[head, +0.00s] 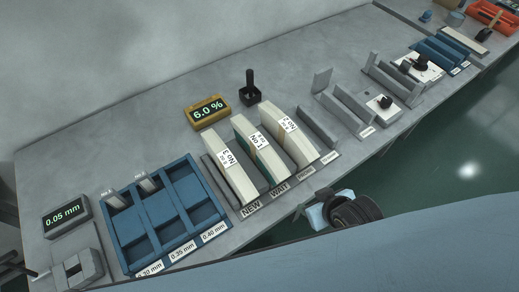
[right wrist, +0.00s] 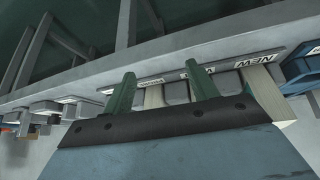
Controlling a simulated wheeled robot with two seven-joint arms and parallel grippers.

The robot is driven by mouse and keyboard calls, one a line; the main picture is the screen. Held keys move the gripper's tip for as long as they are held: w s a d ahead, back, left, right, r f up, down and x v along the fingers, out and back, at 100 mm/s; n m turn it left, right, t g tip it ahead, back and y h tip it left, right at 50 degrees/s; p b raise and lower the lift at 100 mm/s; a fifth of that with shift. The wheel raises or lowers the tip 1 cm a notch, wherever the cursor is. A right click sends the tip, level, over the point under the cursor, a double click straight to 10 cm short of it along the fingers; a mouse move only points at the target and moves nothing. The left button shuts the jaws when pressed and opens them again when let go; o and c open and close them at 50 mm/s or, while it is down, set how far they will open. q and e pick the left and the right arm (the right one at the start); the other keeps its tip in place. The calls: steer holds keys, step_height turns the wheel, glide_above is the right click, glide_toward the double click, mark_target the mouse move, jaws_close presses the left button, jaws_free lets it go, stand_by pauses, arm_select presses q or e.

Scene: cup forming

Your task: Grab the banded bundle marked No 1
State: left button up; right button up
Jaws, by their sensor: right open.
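The bundle marked No 1 (head: 267,160) is a cream stack with a green band and a white label. It stands in the middle lane of a grey rack, between the No 3 bundle (head: 239,183) and the No 2 bundle (head: 297,148). My right gripper (head: 306,211) is just off the table's front edge, below and right of the bundles, touching none. In the right wrist view its two green fingers (right wrist: 163,90) are spread and empty. One finger covers the lane labelled WAIT, so No 1 cannot be made out there. My left gripper is not seen.
A blue tray (head: 147,226) with compartments stands left of the rack. Behind are a yellow display (head: 208,112) reading 6.0 % and a dark holder (head: 250,94). An empty grey lane (head: 317,128) lies right of No 2. Grey fixtures (head: 350,108) stand farther right.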

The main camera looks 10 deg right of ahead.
steer(key=w+a+r+t+y, duration=0.2)
steer(key=w+a+r+t, duration=0.15)
steer(key=r, duration=0.35)
steer(key=n+t+y, duration=0.2)
steer(key=t, duration=0.1)
glide_toward(264, 148)
steer(key=x, duration=1)
steer(key=shift+w+a+f, duration=0.1)
steer(key=shift+w+f, duration=0.1)
steer(key=shift+c, duration=0.5)
jaws_close()
steer(key=shift+r, duration=0.1)
